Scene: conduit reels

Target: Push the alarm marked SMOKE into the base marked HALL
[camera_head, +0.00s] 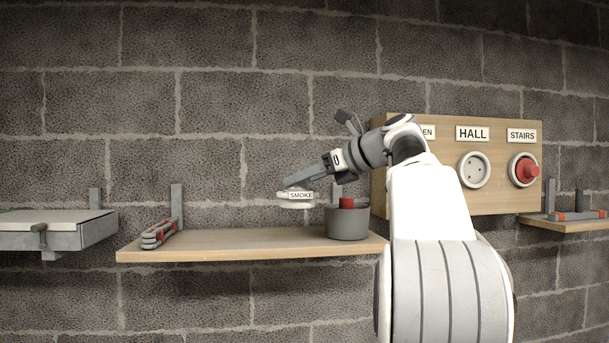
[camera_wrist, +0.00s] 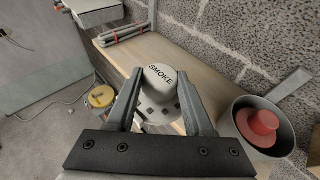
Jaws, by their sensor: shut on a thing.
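The alarm marked SMOKE (camera_head: 297,197) is a white round unit, held above the wooden shelf. My gripper (camera_head: 291,186) is shut on it. In the wrist view the alarm (camera_wrist: 160,82) sits between the two fingers of my gripper (camera_wrist: 160,103), its lettering tilted. The base marked HALL (camera_head: 474,169) is a white ring with small holes in its face, empty, on the upright wooden board (camera_head: 440,202) to the right. The HALL label (camera_head: 472,134) is above it. The alarm is well left of the base and apart from it.
A grey pot (camera_head: 347,222) with a red piece (camera_head: 346,203) stands on the shelf (camera_head: 220,244), right of the alarm. A STAIRS base (camera_head: 523,170) holds a red unit. Conduit bundles (camera_head: 158,234) lie at the shelf's left. My arm hides the board's left part.

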